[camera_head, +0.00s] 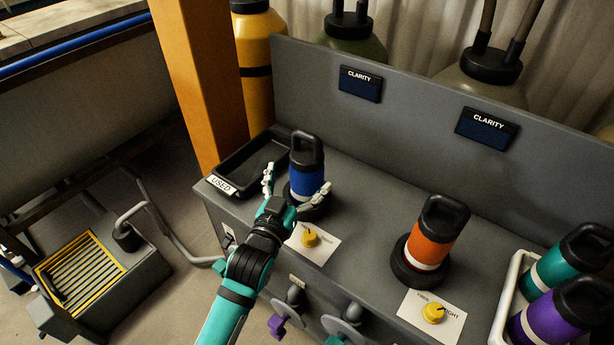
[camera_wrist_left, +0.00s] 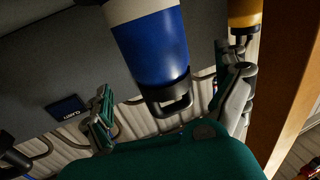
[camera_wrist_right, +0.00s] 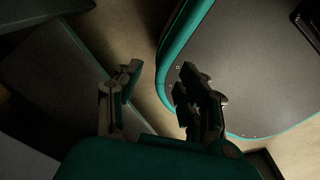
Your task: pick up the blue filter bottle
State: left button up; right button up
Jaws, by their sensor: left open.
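The blue filter bottle (camera_head: 306,168) has a black loop-handle cap and a white band, and stands upright in a round black holder on the grey bench. My left gripper (camera_head: 296,190) is open right in front of it, with a finger to either side of the bottle. In the left wrist view the bottle (camera_wrist_left: 152,48) shows upside down between the open fingers (camera_wrist_left: 170,100). I cannot tell whether a finger touches it. My right gripper (camera_wrist_right: 155,90) shows only in its own wrist view, open and empty, away from the bench.
A black tray labelled USED (camera_head: 240,184) lies just left of the bottle. An orange bottle (camera_head: 432,236) stands in another holder to the right. A white crate (camera_head: 504,312) holds teal and purple bottles. Yellow knobs (camera_head: 310,239) sit along the front. An orange post (camera_head: 200,80) rises behind the tray.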

pick_arm(q)
jog(key=x, duration=0.5)
jog(key=shift+w+d+f+p, duration=0.15)
jog(key=shift+w+f+p, duration=0.1)
jog(key=shift+p, duration=0.1)
jog(key=shift+s, duration=0.1)
jog(key=shift+c, duration=0.3)
jog(key=c, duration=1.6)
jog(key=shift+r, duration=0.1)
jog(key=shift+c, duration=0.4)
